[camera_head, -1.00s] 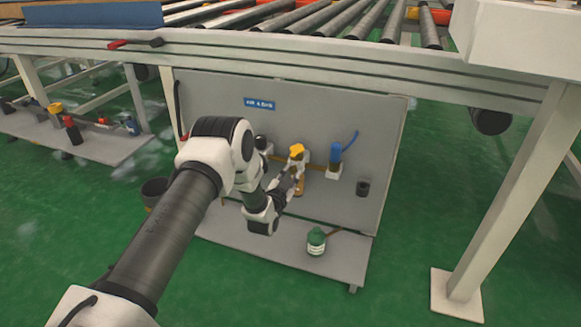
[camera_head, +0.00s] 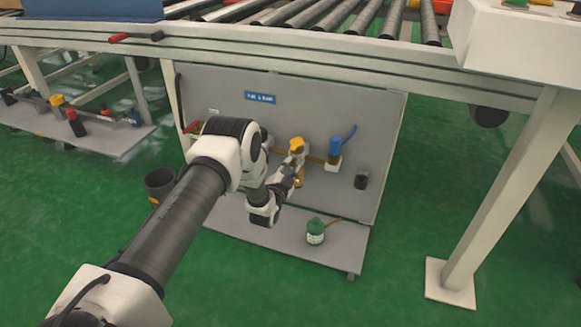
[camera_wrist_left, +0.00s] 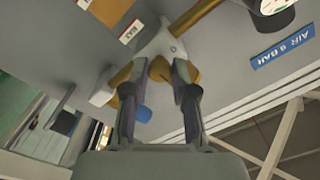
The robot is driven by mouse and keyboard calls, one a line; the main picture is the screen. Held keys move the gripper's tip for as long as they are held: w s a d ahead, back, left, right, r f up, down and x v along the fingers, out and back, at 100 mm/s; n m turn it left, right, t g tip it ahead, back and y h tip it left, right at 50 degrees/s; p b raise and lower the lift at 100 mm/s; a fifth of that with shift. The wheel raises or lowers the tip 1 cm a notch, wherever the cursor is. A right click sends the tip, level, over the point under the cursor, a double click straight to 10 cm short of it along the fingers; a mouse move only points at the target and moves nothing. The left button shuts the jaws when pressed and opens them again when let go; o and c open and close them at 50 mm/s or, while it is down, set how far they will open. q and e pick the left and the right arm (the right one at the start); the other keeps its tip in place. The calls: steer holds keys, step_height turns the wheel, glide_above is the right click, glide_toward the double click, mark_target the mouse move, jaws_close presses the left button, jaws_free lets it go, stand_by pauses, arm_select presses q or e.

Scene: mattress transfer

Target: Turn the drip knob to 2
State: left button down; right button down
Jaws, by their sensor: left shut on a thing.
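The yellow drip knob (camera_head: 297,145) sits on top of a white-bodied unit with an amber bowl (camera_head: 300,180) on the grey panel. My left gripper (camera_head: 291,170) reaches it from the lower left. The fingers and wrist hide part of the unit, and no scale number is readable. My right gripper is not in view.
A blue-topped unit (camera_head: 335,146) stands right of the knob on the same pipe. A black cup (camera_head: 361,179) is further right. A green bottle (camera_head: 315,232) stands on the shelf (camera_head: 280,235) below. The conveyor frame (camera_head: 330,62) overhangs the panel (camera_head: 365,115).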

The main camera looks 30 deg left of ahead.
arm_select(q)
steer(key=c, duration=0.9)
jaws_free()
steer(key=shift+c, duration=0.2)
steer(key=v, duration=1.2)
steer(key=shift+f, duration=0.1)
